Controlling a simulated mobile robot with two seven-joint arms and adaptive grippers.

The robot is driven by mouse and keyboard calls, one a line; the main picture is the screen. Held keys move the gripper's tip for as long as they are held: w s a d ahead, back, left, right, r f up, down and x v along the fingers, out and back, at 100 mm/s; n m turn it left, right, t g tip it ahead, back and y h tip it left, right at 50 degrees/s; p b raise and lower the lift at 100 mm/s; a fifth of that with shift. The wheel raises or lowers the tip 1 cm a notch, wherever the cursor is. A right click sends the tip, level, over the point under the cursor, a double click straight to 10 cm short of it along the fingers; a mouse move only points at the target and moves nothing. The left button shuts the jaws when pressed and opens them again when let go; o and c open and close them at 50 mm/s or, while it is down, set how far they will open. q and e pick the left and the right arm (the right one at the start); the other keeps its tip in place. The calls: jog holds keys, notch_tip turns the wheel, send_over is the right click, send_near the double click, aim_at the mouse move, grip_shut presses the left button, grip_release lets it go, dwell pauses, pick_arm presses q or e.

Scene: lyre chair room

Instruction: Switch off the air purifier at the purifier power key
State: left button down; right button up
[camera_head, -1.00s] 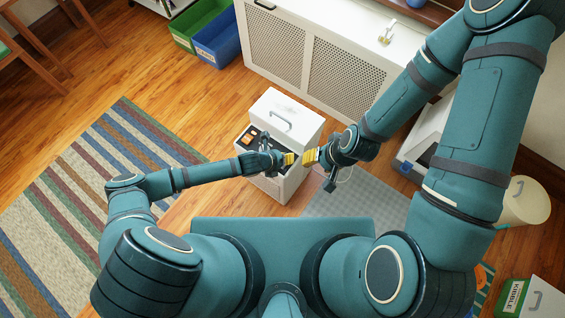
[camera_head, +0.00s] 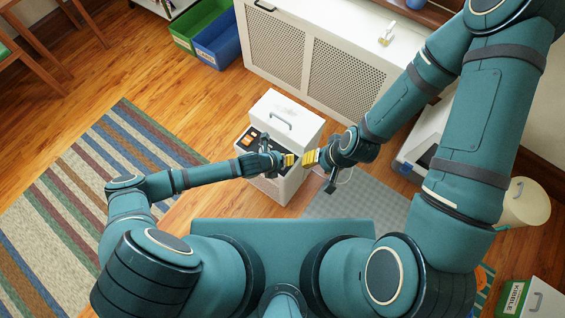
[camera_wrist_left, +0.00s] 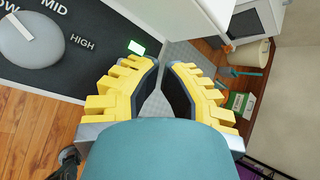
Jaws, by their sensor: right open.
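The air purifier (camera_head: 288,115) is a white box with a handle on its lid and a dark control panel (camera_head: 246,139) at its left. In the left wrist view the panel shows a grey knob (camera_wrist_left: 28,40) with MID and HIGH marks, and a small green-lit key (camera_wrist_left: 137,47), which looks like the power key. My left gripper (camera_head: 291,160) is over the purifier. In the left wrist view its yellow fingers (camera_wrist_left: 162,68) are close to the key, with a narrow gap between the tips; I see no contact. My right gripper (camera_head: 308,158) is open and empty, close to the left one.
A white cabinet with mesh doors (camera_head: 334,75) stands behind the purifier. Green (camera_head: 196,22) and blue (camera_head: 219,42) bins are at the back. A grey mat (camera_head: 350,203) lies to the right, a striped rug (camera_head: 80,200) on the left. A kibble box (camera_head: 520,298) is at the lower right.

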pick_arm(q)
jog(key=shift+f, duration=0.15)
jog(key=shift+f, duration=0.25)
jog(key=shift+f, duration=0.45)
dwell(0.9)
jog(key=shift+r, duration=0.1)
jog(key=shift+r+p, duration=0.75)
jog(key=shift+r, duration=0.05)
notch_tip(320, 180, up, 5)
jog(key=p, duration=0.5)
dwell(0.4)
